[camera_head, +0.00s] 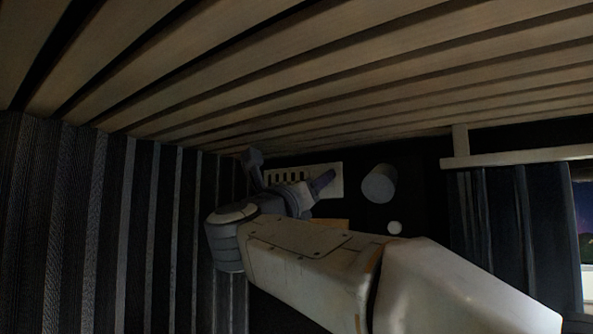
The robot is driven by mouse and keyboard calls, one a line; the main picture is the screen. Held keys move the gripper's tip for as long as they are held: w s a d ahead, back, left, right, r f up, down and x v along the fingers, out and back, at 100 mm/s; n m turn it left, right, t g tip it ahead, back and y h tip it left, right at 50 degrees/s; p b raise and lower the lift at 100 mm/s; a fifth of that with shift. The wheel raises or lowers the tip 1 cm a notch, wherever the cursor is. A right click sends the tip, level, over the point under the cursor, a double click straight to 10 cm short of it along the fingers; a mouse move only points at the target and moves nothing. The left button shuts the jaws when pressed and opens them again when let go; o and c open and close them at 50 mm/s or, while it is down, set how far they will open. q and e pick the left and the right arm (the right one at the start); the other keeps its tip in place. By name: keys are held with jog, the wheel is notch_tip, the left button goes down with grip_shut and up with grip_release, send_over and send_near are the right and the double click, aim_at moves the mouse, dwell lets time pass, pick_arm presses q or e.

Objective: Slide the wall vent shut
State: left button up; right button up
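The wall vent (296,174) is a pale rectangular plate with a row of dark slots, on the dark end wall just below the slatted ceiling. My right arm reaches in from the lower right. Its gripper (291,166) is in front of the vent with its two fingers spread wide. One finger is at the vent's left end and the other overlaps its right part. I see nothing between the fingers. I cannot tell whether either finger touches the vent. The gripper hides the vent's lower part. My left gripper is not in view.
A ribbed wall (110,220) stands close on the left. The slatted ceiling (300,70) is low overhead. A dark curtain (510,225) hangs from a pale rail (520,157) at right.

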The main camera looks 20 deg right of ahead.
jog(key=shift+d, duration=0.1)
grip_shut()
dwell(1.4)
